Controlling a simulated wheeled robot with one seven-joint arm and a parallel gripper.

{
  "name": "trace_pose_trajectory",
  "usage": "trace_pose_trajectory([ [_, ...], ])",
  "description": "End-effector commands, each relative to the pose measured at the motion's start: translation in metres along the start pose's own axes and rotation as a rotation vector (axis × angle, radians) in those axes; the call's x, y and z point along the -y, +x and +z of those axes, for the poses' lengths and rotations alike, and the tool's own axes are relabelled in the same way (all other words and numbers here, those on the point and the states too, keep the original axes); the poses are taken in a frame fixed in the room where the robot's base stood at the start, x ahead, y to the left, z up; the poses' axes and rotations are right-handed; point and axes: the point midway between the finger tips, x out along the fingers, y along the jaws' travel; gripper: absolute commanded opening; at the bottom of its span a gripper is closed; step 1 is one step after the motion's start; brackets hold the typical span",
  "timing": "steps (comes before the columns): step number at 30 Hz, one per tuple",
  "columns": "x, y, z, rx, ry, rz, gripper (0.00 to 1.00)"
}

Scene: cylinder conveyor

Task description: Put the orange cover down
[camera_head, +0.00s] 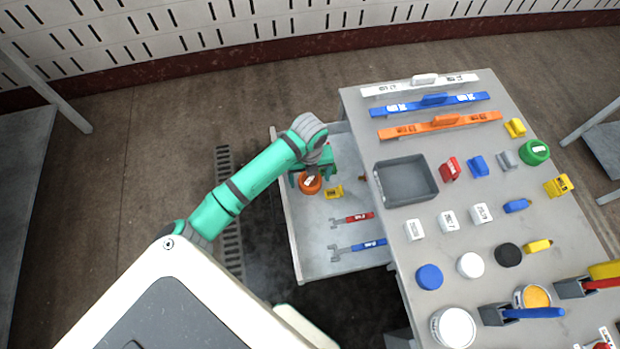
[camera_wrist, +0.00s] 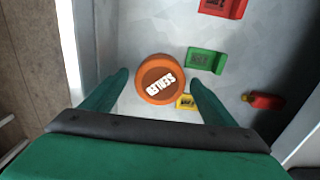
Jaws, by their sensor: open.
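The orange cover (camera_head: 311,184) is a round cap with a white label on top. It sits inside the open drawer (camera_head: 310,262), near the drawer's far left corner. In the wrist view the orange cover (camera_wrist: 161,79) lies between and just beyond the two green fingers. My gripper (camera_wrist: 160,85) is open, with a gap visible on both sides of the cover. In the head view my gripper (camera_head: 316,168) is over the drawer and partly hides the cover.
A yellow block (camera_head: 334,192), a red wrench (camera_head: 352,220) and a blue wrench (camera_head: 358,248) lie in the drawer. Green (camera_wrist: 206,61) and red (camera_wrist: 223,7) blocks show in the wrist view. The table (camera_head: 440,287) at right holds many parts and a grey tray (camera_head: 431,193).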

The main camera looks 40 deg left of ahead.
Motion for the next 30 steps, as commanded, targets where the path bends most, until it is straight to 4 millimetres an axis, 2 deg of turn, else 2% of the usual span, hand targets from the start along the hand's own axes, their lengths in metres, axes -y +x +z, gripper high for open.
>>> trace_pose_trajectory([
  [9, 0.0, -0.062, 0.001, 0.004, 0.002, 0.0, 0.8],
  [15, 0.001, -0.094, 0.0, 0.003, 0.002, -0.001, 0.8],
  [21, -0.001, -0.109, 0.001, 0.002, -0.002, 0.0, 0.8],
  [30, -0.001, -0.111, 0.0, 0.001, -0.002, 0.0, 0.8],
])
